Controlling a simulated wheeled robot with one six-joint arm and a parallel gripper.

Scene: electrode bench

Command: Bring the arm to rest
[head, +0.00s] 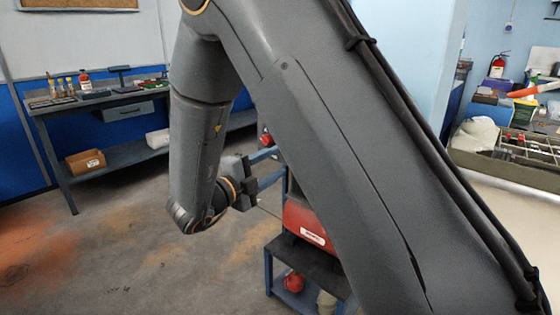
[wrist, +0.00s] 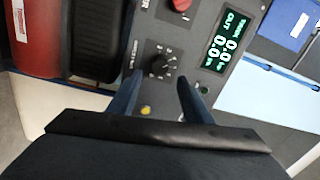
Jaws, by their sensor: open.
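My gripper (head: 276,166) is in the middle of the head view, left of my large arm link, which hides part of what lies behind it. Its two blue fingers are apart, with nothing visible between them in that view. In the wrist view my gripper (wrist: 160,82) is open in front of a dark control panel. A black round knob (wrist: 161,65) shows between and beyond the fingertips. I cannot tell whether the fingers touch it.
The panel has a red knob (wrist: 181,4) and a green-lit display (wrist: 225,45). A red machine (head: 308,226) stands on a blue-framed cart (head: 312,262) close to my gripper. A workbench (head: 95,100) is at the back left. Floor at left is open.

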